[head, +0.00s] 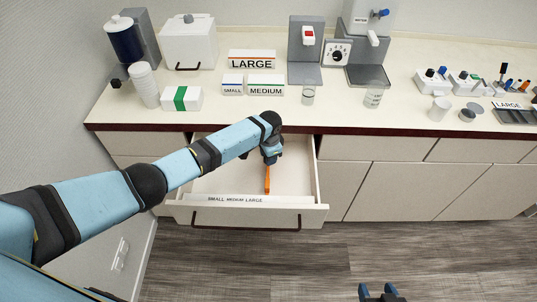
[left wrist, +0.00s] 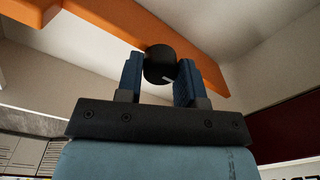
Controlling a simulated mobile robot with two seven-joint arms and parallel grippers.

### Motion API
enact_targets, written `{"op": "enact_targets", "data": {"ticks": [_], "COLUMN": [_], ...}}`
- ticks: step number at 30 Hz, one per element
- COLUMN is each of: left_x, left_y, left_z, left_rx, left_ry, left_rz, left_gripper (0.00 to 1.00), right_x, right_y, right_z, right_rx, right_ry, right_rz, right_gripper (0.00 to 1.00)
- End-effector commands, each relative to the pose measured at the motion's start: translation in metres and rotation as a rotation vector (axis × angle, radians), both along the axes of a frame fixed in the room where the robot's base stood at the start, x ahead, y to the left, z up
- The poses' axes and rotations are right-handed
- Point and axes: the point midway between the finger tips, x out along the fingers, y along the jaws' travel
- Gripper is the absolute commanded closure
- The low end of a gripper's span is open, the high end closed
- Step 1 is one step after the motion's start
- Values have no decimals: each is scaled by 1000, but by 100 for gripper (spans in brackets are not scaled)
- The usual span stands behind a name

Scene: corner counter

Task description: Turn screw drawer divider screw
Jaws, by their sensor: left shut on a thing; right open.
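The drawer (head: 307,190) below the counter is pulled open, with SMALL MEDIUM LARGE printed along its front. An orange divider (head: 267,183) stands in it, near the LARGE label; it also crosses the left wrist view (left wrist: 208,62). A round black screw knob (left wrist: 160,62) with a white mark sits at the divider. My left gripper (head: 271,157) reaches down into the drawer. In the left wrist view its blue fingers (left wrist: 160,80) are shut on the knob, one on each side. The gripper hides the knob in the head view. My right gripper (head: 382,293) is open and empty, low over the floor.
LARGE (head: 251,60), SMALL (head: 232,84) and MEDIUM (head: 265,85) boxes stand on the counter (head: 230,112). A cup stack (head: 144,85), a green-banded box (head: 182,99), beakers (head: 372,98) and a dispenser (head: 366,70) are there too. The floor before the drawer is clear.

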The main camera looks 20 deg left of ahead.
Motion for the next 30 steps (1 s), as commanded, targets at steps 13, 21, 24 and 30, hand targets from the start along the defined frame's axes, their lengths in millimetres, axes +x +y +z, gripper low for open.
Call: {"op": "enact_targets", "data": {"ticks": [13,21,24,30], "left_x": [0,0,1,0], "left_y": [0,0,0,-1], "left_z": [1,1,8,45], "left_rx": [0,0,-2,-2], "left_ry": [-1,-1,-3,-5], "left_rz": [1,0,0,-2], "left_gripper": [40,40,40,40], "right_x": [1,1,1,1], "right_y": [0,1,1,1], "right_z": [2,4,4,4], "right_rx": [2,4,3,3], "right_ry": [-4,-7,-6,-5], "right_rz": [-1,0,0,0], "right_gripper": [40,40,40,40]}}
